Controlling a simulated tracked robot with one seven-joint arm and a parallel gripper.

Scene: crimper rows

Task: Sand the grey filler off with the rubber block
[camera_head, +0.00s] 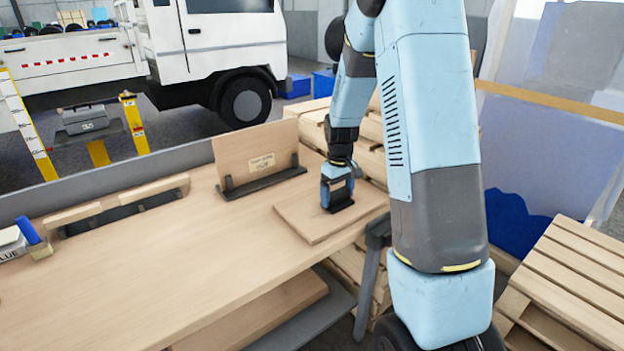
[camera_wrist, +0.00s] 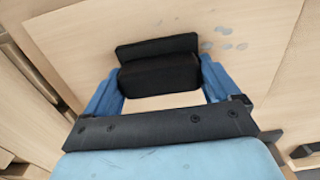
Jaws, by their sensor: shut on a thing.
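My gripper (camera_wrist: 160,85) is shut on a black rubber block (camera_wrist: 158,66), which sits between its blue fingers. In the head view the block (camera_head: 340,205) is down at a flat wooden board (camera_head: 300,222) at the right end of the workbench; I cannot tell if it touches. Several small grey filler spots (camera_wrist: 225,38) show on the board just beyond the block and to its right in the wrist view. The filler is not clear in the head view. Any filler under the block is hidden.
An upright wooden panel with a label (camera_head: 255,160) stands in a dark holder behind the board. A dark rack with wooden strips (camera_head: 120,207) stands at the bench's back left. A blue-handled item (camera_head: 27,230) lies at far left. The bench middle is clear.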

